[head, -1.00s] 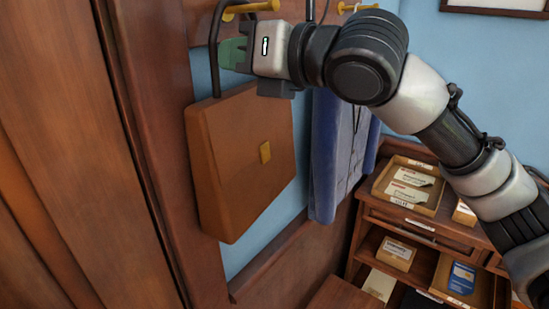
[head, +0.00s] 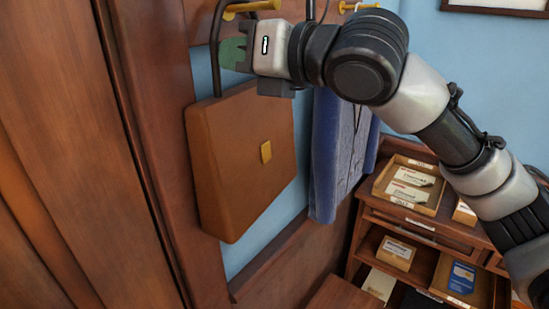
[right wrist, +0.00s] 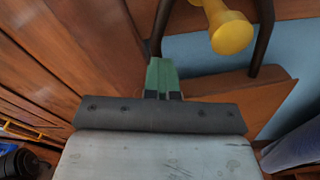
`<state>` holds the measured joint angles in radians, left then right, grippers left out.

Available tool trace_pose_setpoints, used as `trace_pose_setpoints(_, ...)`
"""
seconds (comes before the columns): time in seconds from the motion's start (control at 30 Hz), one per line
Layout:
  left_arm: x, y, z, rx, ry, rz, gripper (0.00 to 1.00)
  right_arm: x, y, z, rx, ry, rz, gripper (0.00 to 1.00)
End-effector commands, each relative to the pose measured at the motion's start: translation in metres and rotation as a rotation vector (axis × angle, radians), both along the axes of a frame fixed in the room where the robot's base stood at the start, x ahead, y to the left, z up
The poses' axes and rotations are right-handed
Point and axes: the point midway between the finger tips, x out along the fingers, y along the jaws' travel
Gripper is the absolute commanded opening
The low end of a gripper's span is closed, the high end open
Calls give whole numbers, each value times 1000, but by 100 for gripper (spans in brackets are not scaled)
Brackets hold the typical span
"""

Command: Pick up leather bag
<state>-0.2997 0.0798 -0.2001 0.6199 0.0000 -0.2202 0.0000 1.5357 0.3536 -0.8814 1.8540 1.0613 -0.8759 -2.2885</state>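The brown leather bag (head: 228,160), with a gold clasp, hangs against the wooden wall panel at left centre in the head view. Its thin dark handle (head: 215,60) rises to a yellow peg. My right gripper (head: 232,53) is above the bag, with its green fingertips right beside the handle's left strand. In the right wrist view, the green fingers (right wrist: 162,76) are together, and the handle (right wrist: 262,35) and part of the bag (right wrist: 225,95) show beyond them. I cannot tell whether the strand is between the fingertips. My left gripper is out of view.
Yellow pegs (head: 250,7) line the rail above. A blue garment (head: 335,150) hangs right of the bag. A wooden cabinet (head: 425,226) with boxes and trays stands at lower right. Wood panelling (head: 60,120) fills the left side.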

Motion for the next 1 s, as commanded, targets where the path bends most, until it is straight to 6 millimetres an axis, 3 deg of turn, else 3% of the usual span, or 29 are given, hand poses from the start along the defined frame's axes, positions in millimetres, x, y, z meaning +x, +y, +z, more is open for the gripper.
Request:
trace_pose_setpoints(0.43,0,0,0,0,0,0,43,0,0,0,0,0,0,0)
trace_pose_setpoints(0.6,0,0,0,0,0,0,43,0,0,0,0,0,0,23)
trace_pose_setpoints(1.0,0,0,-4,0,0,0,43,-4,-8,0,0,-2,-2,23)
